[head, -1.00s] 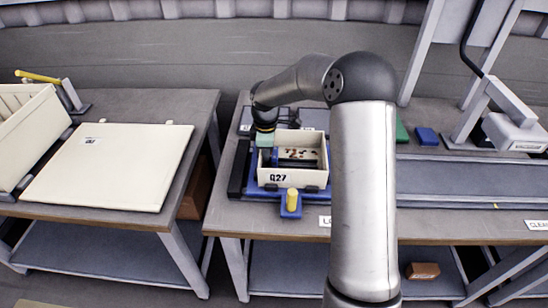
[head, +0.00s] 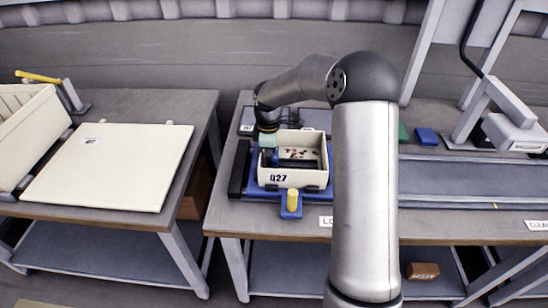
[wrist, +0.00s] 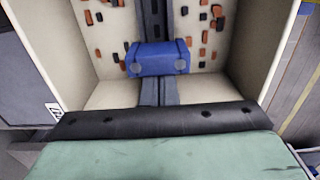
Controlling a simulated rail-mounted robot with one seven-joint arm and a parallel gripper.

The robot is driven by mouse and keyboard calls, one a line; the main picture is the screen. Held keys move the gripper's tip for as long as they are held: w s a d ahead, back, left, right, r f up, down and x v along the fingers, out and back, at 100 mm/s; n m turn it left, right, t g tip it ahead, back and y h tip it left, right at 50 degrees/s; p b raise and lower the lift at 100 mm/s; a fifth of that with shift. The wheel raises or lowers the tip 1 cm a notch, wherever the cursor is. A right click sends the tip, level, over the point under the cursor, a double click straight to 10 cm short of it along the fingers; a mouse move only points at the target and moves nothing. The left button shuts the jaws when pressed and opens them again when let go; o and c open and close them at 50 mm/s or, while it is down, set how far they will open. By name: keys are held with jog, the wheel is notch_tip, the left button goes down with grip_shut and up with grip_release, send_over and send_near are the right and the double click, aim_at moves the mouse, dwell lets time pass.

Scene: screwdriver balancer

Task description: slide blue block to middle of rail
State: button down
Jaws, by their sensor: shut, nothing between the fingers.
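In the head view my gripper (head: 267,142) is at the left wall of the bin (head: 292,178), marked Q27. Dark blue shapes below it are too small to tell apart.
The bin's walls stand close around. A yellow peg on a blue mount (head: 292,202) is in front. A grey conveyor (head: 470,182) runs off to the right, partly behind my arm.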

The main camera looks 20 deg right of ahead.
aim_at(284, 162)
jog(key=shift+s+d, duration=0.25)
jog(key=shift+d, duration=0.45)
jog(key=shift+s+d, duration=0.2)
jog(key=shift+d, duration=0.45)
jog(key=shift+s+d+p, duration=0.2)
jog(key=shift+d+p, duration=0.2)
jog(key=shift+d, duration=0.25)
jog(key=shift+s+d+p, duration=0.2)
jog(key=shift+d+p, duration=0.15)
jog(key=shift+d, duration=0.3)
dwell(3.6)
jog(key=shift+w+a, duration=0.1)
jog(key=shift+a, duration=0.3)
dwell(0.6)
jog(key=shift+r, duration=0.1)
jog(key=shift+r+p, duration=0.8)
jog(key=shift+r, duration=0.15)
